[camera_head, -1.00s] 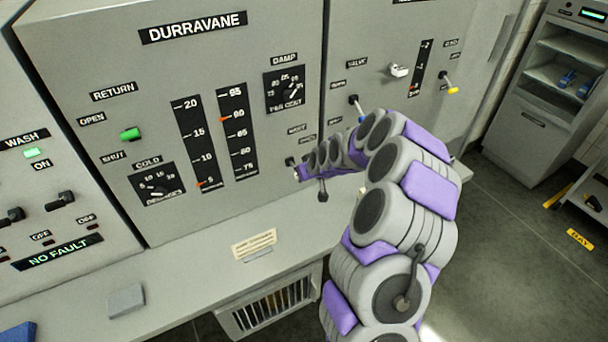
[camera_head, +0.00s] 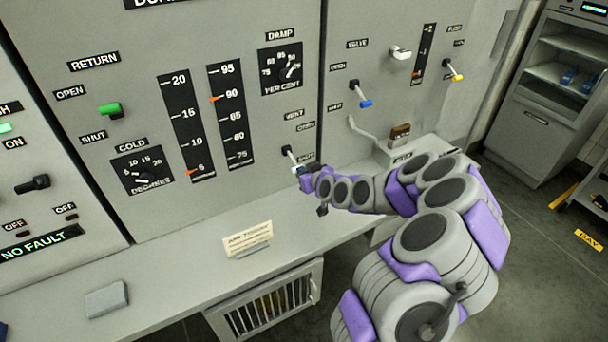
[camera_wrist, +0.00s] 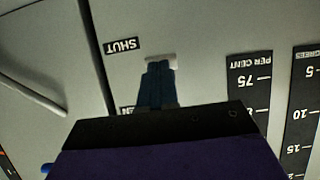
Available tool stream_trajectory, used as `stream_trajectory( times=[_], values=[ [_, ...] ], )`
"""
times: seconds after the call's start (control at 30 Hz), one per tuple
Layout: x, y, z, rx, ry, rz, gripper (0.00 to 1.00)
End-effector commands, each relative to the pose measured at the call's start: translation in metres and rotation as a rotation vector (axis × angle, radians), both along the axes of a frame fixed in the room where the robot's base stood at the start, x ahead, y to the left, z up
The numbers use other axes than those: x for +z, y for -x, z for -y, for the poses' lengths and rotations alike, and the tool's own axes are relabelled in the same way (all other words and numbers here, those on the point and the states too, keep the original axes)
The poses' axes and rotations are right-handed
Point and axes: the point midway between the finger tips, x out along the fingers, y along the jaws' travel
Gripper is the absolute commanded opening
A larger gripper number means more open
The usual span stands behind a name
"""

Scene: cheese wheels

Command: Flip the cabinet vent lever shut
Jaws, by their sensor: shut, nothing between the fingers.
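The vent lever (camera_head: 290,157) is on the cabinet front (camera_head: 262,190), below the VENT label (camera_head: 294,114). It slants down and right, its white tip low, on the SHUT side. The SHUT label (camera_head: 305,158) is beside it. My gripper (camera_head: 302,171) is at the lever's tip, fingers closed with nothing between them. In the wrist view, which is upside down, the closed fingers (camera_wrist: 157,78) reach the white lever tip (camera_wrist: 161,59), near the SHUT label (camera_wrist: 123,45). Whether they touch it I cannot tell. The fingers hide the rest of the lever there.
A ledge (camera_head: 190,262) below carries a small card (camera_head: 247,238) and a grey block (camera_head: 107,299).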

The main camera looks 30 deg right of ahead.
Motion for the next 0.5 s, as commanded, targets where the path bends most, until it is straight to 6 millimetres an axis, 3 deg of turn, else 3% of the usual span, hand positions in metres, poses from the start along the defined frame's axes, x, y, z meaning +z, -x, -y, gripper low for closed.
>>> stream_trajectory(
  times=[0.5],
  values=[
    [0.017, 0.0, 0.001, -0.001, 0.0, 0.001, 0.0]
  ],
)
